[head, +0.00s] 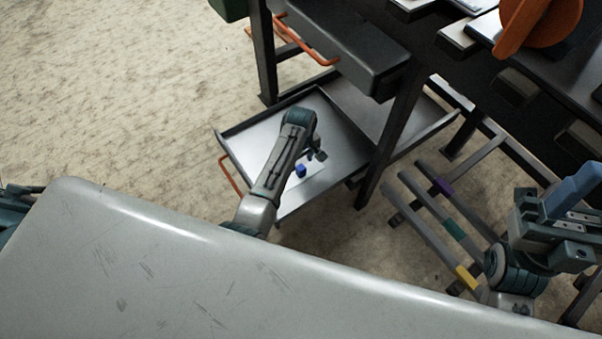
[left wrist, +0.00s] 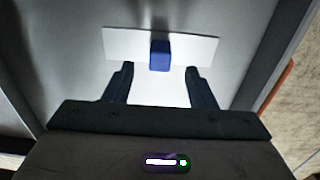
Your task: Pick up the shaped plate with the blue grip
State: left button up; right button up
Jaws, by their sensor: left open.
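The plate (left wrist: 125,43) is a flat white piece with a blue block grip (left wrist: 160,56) standing on it. It lies in an open, low metal drawer (head: 240,157), where the blue grip also shows in the head view (head: 300,171). My left gripper (left wrist: 157,72) is open above the drawer. Its two fingers are on either side of the grip in the picture, with the grip just beyond their tips and gaps on both sides. My right gripper (head: 560,222) is at the right edge of the head view, away from the plate; its jaw state is unclear.
The dark bench's legs (head: 400,130) stand beside the drawer. An orange drawer handle (head: 232,177) sticks out at the left. An upper dark drawer (head: 345,50) is above. Bars with purple, teal and yellow bands (head: 450,227) lie at the right. Bare floor (head: 120,90) is at the left.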

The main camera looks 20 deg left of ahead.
aim_at(301, 167)
pick_arm(q)
notch_tip(301, 167, down, 5)
jog(key=shift+f+b, duration=0.15)
jog(key=shift+b, duration=0.95)
grip_shut()
